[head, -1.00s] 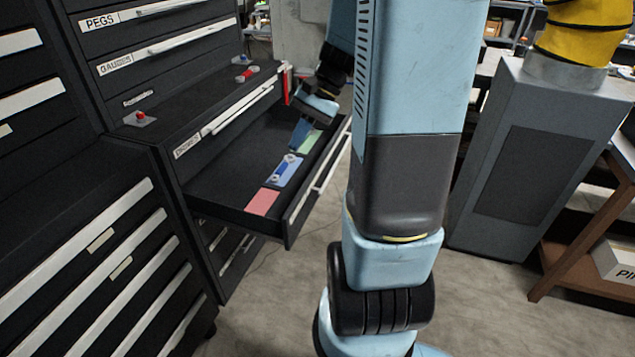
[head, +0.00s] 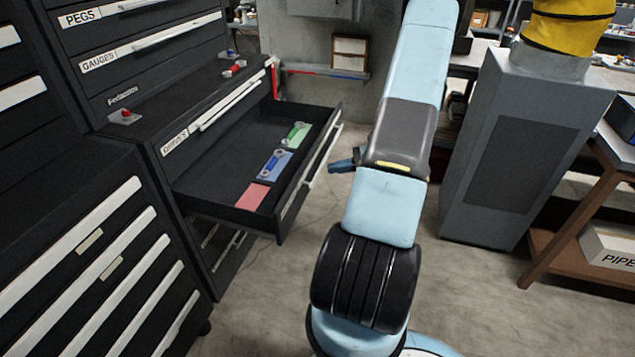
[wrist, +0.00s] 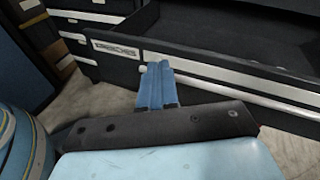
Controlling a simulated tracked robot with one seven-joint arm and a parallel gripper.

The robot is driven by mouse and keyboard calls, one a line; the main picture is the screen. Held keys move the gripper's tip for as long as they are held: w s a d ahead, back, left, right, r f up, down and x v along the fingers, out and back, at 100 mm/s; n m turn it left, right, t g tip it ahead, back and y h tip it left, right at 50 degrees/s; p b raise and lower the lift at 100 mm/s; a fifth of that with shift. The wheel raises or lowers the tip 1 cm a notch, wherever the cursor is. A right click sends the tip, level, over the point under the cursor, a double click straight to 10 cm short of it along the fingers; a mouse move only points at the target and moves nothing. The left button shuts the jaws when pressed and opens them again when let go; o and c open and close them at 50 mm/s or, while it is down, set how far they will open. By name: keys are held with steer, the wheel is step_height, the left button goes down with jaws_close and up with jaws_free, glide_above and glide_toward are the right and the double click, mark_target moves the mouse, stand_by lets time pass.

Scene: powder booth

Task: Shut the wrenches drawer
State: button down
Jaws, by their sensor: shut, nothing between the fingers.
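One dark drawer (head: 222,165) stands pulled far out of the black cabinet. In it lie a tool on a blue pad (head: 272,167), a tool on a green pad (head: 297,135) and a bare red pad (head: 252,197). Its front has a pale handle (head: 322,160). The label (wrist: 116,50) on the front is too blurred to read. My gripper (head: 338,166) is shut and empty, outside the drawer, just beyond its front. In the wrist view my blue fingertips (wrist: 157,72) overlap the drawer front near the handle's end; I cannot tell whether they touch.
A shut drawer labelled like "DRIVERS" (head: 175,140) sits above the open one. Red-knobbed pieces (head: 124,116) lie on the cabinet ledge. A grey pedestal (head: 505,150) stands right, beside a brown bench (head: 560,270). Bare floor (head: 270,310) lies in front of the drawer.

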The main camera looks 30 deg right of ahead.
mark_target(309, 179)
steer(key=s+d+f+m+t+h, duration=0.3)
steer(key=d+f+m+t, duration=0.3)
steer(key=f, duration=0.4)
steer(key=x, duration=1.3)
steer(key=shift+w+a, duration=0.1)
steer(key=shift+a, duration=0.15)
steer(key=shift+d, duration=0.1)
steer(key=shift+w, duration=0.1)
